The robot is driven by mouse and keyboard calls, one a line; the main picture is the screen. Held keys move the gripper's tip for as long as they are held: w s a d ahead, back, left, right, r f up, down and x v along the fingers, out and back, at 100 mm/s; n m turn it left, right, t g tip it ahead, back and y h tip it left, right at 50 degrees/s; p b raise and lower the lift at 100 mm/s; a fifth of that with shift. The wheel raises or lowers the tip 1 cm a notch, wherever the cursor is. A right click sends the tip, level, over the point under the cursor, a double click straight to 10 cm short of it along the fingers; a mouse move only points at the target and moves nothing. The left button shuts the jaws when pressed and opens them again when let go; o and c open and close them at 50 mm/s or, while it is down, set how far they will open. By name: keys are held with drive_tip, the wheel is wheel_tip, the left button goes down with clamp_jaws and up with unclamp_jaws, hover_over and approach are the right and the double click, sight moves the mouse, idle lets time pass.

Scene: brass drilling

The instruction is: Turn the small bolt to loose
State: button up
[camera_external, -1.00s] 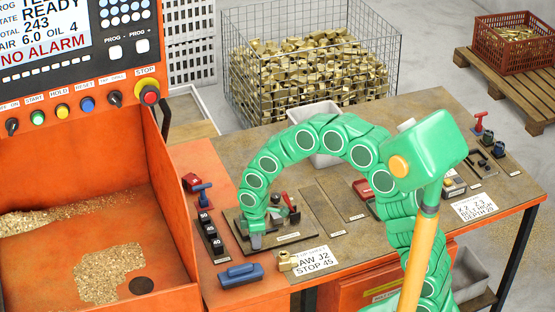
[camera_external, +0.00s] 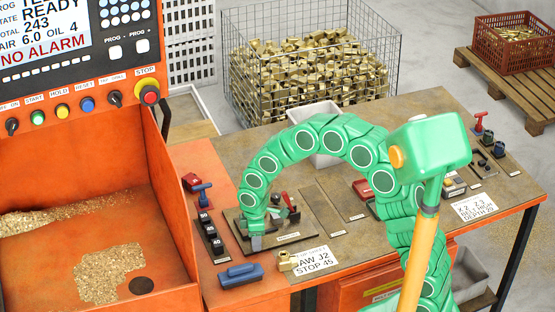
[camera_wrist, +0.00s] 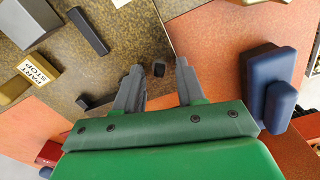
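A small dark block-like piece (camera_wrist: 158,70), which looks like the small bolt, stands on the worn brown plate (camera_wrist: 130,45) in the wrist view. Whether it is tight or loose I cannot tell. My gripper (camera_wrist: 158,88) is open, its two grey fingers apart on either side of the line to this piece. The piece lies just beyond the fingertips, with nothing between them. In the external view my gripper (camera_external: 257,243) points down low over the fixture plate (camera_external: 290,238) at the bench's left part, and it hides the piece there.
A blue-handled block (camera_external: 241,275) lies at the front left, also in the wrist view (camera_wrist: 270,85). Red-handled clamp (camera_external: 291,203) and black numbered blocks (camera_external: 211,236) stand close by.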

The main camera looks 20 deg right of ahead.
drive_tip(key=m, duration=0.5)
drive_tip(key=shift+w+d+m, duration=0.1)
drive_tip(key=shift+m, duration=0.2)
drive_tip(key=m, duration=0.5)
wheel_tip(320, 180, up, 8)
drive_tip(key=shift+d+r, duration=0.1)
drive_tip(key=shift+d, duration=0.05)
drive_tip(key=s+d+r, duration=0.3)
drive_tip(key=d, duration=0.4)
drive_tip(key=s+d+r+m, duration=0.1)
drive_tip(key=s+d+r, duration=0.2)
drive_tip(key=d, duration=0.5)
drive_tip(key=s+d+r+m+g, duration=0.1)
drive_tip(key=s+d+r, duration=0.2)
drive_tip(key=d, duration=0.4)
drive_tip(key=shift+s+d, duration=0.35)
drive_tip(key=shift+s, duration=0.35)
drive_tip(key=shift+r, duration=0.1)
